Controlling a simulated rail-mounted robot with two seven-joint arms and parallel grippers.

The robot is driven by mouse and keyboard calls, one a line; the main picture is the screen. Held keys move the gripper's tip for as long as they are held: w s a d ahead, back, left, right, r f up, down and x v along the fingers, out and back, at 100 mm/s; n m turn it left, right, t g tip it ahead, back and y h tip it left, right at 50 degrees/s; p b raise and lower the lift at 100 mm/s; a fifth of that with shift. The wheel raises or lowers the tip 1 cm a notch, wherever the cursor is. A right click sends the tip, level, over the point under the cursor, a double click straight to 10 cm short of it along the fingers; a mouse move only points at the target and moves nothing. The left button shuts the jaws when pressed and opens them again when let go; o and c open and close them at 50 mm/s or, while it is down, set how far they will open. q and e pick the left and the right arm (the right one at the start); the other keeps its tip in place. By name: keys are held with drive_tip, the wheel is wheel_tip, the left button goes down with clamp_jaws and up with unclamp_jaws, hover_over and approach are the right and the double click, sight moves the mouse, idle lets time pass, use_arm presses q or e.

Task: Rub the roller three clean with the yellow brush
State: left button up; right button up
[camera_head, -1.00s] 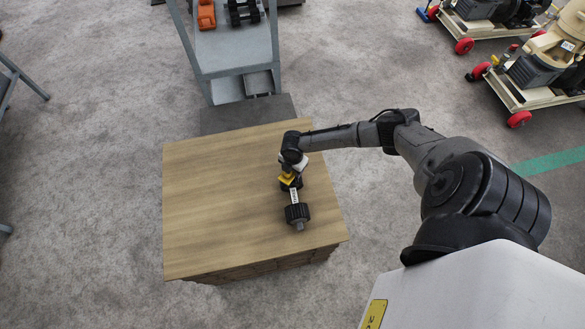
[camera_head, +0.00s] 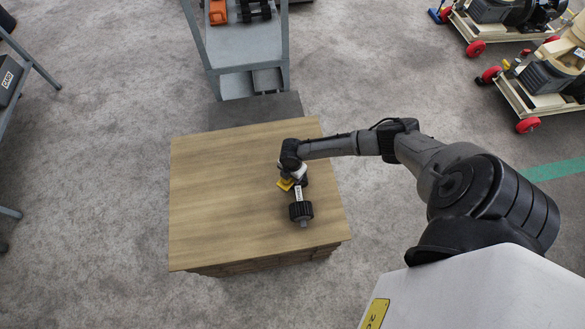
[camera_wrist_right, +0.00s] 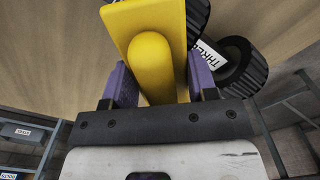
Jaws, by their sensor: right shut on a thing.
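The roller three (camera_head: 301,211) lies on the wooden table top (camera_head: 215,210); it has two black ribbed wheels joined by a bar with a white label. In the right wrist view the label on the roller (camera_wrist_right: 243,68) reads "THREE". My right gripper (camera_head: 290,176) is shut on the yellow brush (camera_head: 285,185), beside the far part of the roller. In the wrist view the purple fingers of my right gripper (camera_wrist_right: 157,88) clasp the brush's rounded handle (camera_wrist_right: 152,62). The brush overlaps the far wheel's edge there; I cannot tell whether they touch. My left gripper is not in view.
A grey metal rack (camera_head: 240,45) stands behind the table, holding an orange item (camera_head: 218,12) and another black roller (camera_head: 256,10). Wheeled machines (camera_head: 530,85) stand at the right. The table's left half is bare.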

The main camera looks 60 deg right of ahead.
drive_tip(key=shift+d, duration=0.1)
drive_tip(key=shift+s+d+b, duration=0.15)
drive_tip(key=shift+d, duration=0.85)
drive_tip(key=shift+s+d+b, duration=0.1)
drive_tip(key=shift+d+b, duration=0.05)
drive_tip(key=shift+d, duration=0.8)
wheel_tip(320, 180, up, 3)
drive_tip(key=p, duration=0.2)
drive_tip(key=shift+f+p, duration=0.1)
drive_tip(key=shift+p, duration=0.3)
wheel_tip(320, 180, up, 4)
drive_tip(key=p, duration=0.4)
